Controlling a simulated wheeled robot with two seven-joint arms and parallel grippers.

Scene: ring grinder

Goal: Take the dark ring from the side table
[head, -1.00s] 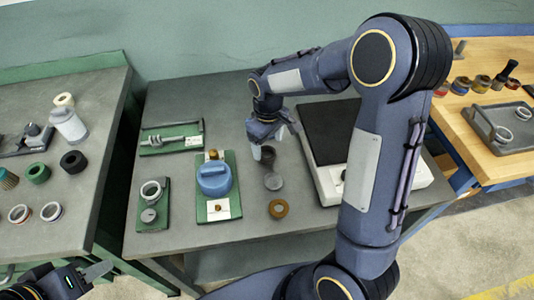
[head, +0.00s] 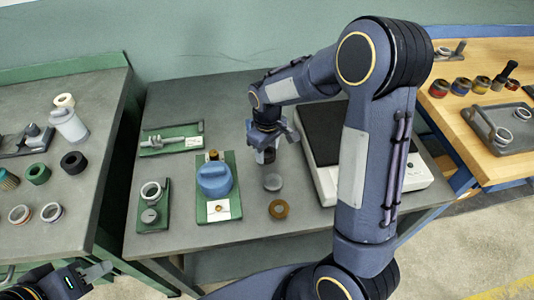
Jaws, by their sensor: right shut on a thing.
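My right gripper (head: 266,156) points down over the middle table (head: 330,228). Its fingers are close together around a small dark round piece (head: 268,157), mostly hidden by the fingers. Whether this piece has a hole cannot be seen. A black ring (head: 73,161) lies on the left table (head: 88,205), apart from both grippers. My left gripper (head: 95,276) is at the lower left, in front of the left table. It is partly cut off, and its opening is unclear.
Near the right gripper are a grey disc (head: 273,182), a brown ring (head: 278,209), a blue round part (head: 215,180) on a green plate and a scale (head: 408,179). A green ring (head: 38,173) is beside the black one. A wooden table (head: 455,123) stands right.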

